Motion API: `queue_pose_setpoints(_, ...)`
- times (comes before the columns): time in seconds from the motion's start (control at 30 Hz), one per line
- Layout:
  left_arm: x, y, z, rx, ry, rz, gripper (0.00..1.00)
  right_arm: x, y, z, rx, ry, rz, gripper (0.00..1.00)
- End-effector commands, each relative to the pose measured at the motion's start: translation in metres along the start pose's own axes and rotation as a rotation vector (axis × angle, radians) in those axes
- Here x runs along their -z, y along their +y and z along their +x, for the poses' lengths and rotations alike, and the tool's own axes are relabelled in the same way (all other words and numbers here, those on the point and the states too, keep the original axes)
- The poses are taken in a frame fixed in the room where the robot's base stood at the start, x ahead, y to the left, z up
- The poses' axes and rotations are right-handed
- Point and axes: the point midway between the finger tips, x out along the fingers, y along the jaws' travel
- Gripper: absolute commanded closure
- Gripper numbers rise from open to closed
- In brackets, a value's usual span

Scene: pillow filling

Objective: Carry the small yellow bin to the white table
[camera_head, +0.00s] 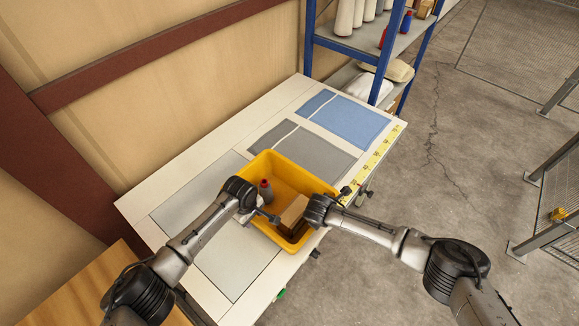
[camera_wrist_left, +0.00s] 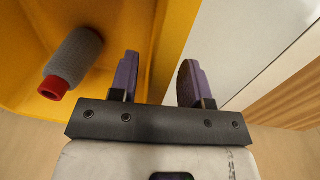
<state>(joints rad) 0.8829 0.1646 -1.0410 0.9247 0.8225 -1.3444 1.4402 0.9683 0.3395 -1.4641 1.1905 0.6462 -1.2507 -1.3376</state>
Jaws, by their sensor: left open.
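The small yellow bin (camera_head: 268,168) is over the white table (camera_head: 158,196), close to its front edge; I cannot tell whether it touches the top. Inside it are a grey bottle with a red cap (camera_head: 265,188) and a brown cardboard box (camera_head: 294,214). My left gripper (camera_head: 262,213) is at the bin's near left side. In the left wrist view its open fingers (camera_wrist_left: 158,78) stand on either side of the yellow bin wall (camera_wrist_left: 170,45). My right gripper (camera_head: 340,195) is by the bin's right side; its fingers are too small and partly hidden to read.
Grey panels (camera_head: 318,150) and a blue panel (camera_head: 348,118) lie flat on the table, with a yellow measuring strip (camera_head: 375,158) along the edge. A blue shelf rack (camera_head: 383,55) stands behind. A wooden surface (camera_head: 90,292) is at lower left. Floor at right is open, with metal fencing beyond.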

Motion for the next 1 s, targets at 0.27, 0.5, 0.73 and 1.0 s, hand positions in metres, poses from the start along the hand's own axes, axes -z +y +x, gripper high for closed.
queue_pose_setpoints(0.27, -0.001, 0.001, -0.007, -0.003, -0.002, 0.001, 0.57, 0.001, 0.001, -0.001, -0.002, 0.002, -0.001, 0.56)
queue_pose_setpoints(0.5, -0.001, 0.001, -0.046, -0.005, -0.002, 0.002, 0.57, 0.002, 0.003, -0.001, -0.003, 0.003, -0.001, 0.56)
queue_pose_setpoints(0.73, -0.001, 0.001, -0.087, -0.003, -0.001, 0.001, 0.57, 0.002, 0.003, -0.001, -0.003, 0.003, -0.001, 0.56)
queue_pose_setpoints(1.0, 0.0, 0.0, -0.115, -0.002, 0.0, 0.001, 0.57, 0.002, 0.003, -0.001, -0.003, 0.003, -0.001, 0.56)
